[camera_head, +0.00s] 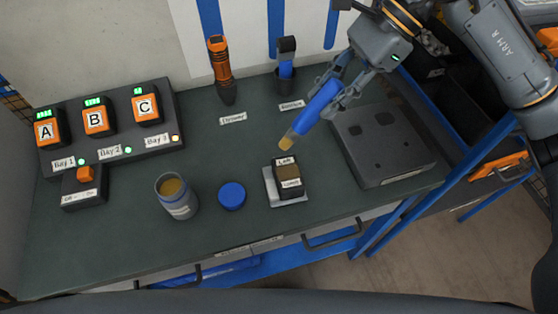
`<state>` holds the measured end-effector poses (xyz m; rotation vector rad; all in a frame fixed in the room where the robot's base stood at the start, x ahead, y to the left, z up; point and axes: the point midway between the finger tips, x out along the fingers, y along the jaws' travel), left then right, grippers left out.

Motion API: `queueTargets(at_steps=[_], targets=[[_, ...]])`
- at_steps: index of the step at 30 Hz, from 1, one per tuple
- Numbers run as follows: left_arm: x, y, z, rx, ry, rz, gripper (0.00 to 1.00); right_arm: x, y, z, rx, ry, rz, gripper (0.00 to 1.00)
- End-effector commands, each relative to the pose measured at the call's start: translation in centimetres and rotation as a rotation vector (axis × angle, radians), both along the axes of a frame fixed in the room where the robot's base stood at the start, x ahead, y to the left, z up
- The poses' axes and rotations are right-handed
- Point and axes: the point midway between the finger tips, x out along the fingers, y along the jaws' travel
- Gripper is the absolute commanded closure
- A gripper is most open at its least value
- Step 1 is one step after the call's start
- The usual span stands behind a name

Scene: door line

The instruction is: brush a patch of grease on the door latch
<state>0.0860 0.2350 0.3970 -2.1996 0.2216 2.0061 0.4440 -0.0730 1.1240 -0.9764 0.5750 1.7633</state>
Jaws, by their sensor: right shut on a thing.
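My right gripper (338,92) is shut on the handle of a blue brush (317,106). The brush tilts down to the left, and its yellowish tip (288,141) is just above and behind the latch in the picture; I cannot tell whether they touch. The door latch (289,188) is a small dark block with labels on a light metal plate. Its upper face shows a brownish area; I cannot tell whether that is grease. An open grey pot (178,206) holds yellow-brown grease (173,187). A blue lid (231,195) lies between pot and latch. My left gripper is out of view.
On the green bench (120,235) stand a black charger (150,110) with batteries A, B and C, an orange-black screwdriver (219,70) and a dark holder (289,80) with a blue-handled tool. A grey plate (382,150) lies right of the latch. The bench front is clear.

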Motion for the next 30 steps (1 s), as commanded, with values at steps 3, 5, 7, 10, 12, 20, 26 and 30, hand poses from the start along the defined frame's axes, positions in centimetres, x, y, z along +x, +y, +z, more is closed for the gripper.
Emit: queueTargets(at_steps=[3, 5, 7, 10, 12, 20, 26, 30], targets=[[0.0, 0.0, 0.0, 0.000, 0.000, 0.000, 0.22, 0.0, 0.0, 0.0, 0.000, 0.000, 0.000, 1.00], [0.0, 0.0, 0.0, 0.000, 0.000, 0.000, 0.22, 0.0, 0.0, 0.0, 0.000, 0.000, 0.000, 1.00], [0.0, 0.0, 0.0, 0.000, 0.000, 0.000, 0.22, 0.0, 0.0, 0.0, 0.000, 0.000, 0.000, 1.00], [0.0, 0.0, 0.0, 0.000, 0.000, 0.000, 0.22, 0.0, 0.0, 0.0, 0.000, 0.000, 0.000, 1.00], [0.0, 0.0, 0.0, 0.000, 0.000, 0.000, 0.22, 0.0, 0.0, 0.0, 0.000, 0.000, 0.000, 1.00], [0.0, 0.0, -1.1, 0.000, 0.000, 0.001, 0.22, 0.2, -1.0, -1.0, 0.000, 0.000, -0.002, 1.00], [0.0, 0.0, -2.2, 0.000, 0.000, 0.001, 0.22, 0.4, -2.2, -1.9, 0.000, 0.000, -0.004, 1.00], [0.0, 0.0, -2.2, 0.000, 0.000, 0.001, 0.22, 0.4, -2.4, -1.8, 0.000, -0.001, -0.001, 1.00]])
